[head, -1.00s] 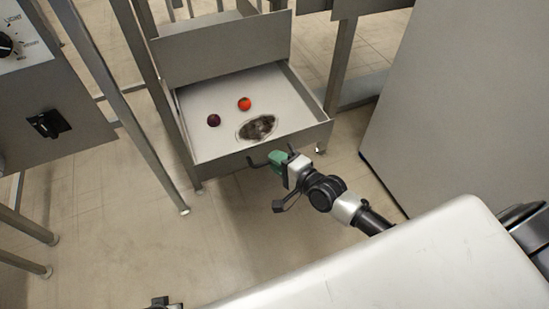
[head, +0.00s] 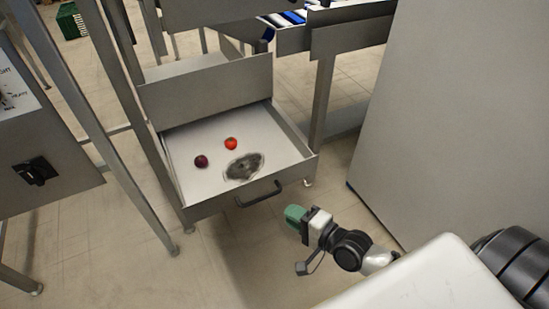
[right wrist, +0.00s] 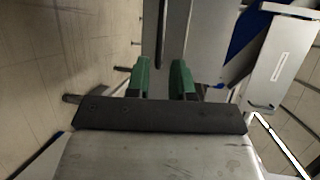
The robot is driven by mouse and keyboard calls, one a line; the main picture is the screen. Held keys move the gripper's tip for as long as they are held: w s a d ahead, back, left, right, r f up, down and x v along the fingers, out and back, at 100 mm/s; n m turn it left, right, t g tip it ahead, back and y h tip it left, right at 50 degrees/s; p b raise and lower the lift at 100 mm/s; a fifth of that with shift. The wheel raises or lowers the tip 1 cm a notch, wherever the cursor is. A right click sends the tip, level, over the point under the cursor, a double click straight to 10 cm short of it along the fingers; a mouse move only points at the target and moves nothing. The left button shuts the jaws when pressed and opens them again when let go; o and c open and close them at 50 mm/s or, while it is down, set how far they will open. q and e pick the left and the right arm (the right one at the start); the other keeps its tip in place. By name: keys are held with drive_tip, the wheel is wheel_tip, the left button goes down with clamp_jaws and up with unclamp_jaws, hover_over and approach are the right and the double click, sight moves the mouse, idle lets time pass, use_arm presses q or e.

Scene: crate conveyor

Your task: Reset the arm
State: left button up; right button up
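My right gripper (head: 294,215) is in front of the open metal drawer, to the right of and below its dark handle (head: 259,195), clear of it. In the right wrist view, its two green fingers (right wrist: 161,78) stand apart with nothing held between them. My left gripper is out of view.
The pulled-out drawer (head: 196,213) holds a red tomato-like item (head: 231,143), a dark purple round item (head: 201,161) and a dark grey patch (head: 243,167). A large grey panel (head: 450,110) stands at right. A control box (head: 45,150) is at left. Floor is open in front.

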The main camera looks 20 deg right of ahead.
drive_tip(key=s+a+f+n+g+h, duration=0.1)
drive_tip(key=s+f+n+g+h, duration=0.1)
drive_tip(key=s+f+n+g, duration=0.45)
drive_tip(key=s+f+n+g+h, duration=0.15)
drive_tip(key=s+f+n, duration=0.25)
drive_tip(key=f, duration=0.5)
drive_tip(key=s+a+f+n+g+h, duration=0.1)
drive_tip(key=s+f+n+g+h, duration=0.3)
drive_tip(key=f, duration=0.4)
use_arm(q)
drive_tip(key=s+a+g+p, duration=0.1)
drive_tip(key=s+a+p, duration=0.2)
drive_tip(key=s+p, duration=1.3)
use_arm(e)
drive_tip(key=s+d+n+g, duration=0.1)
drive_tip(key=s+d+n, duration=0.1)
drive_tip(key=s, duration=1.6)
drive_tip(key=shift+d+f+y, duration=0.3)
drive_tip(key=shift+d+y, duration=0.15)
drive_tip(key=shift+d, duration=0.25)
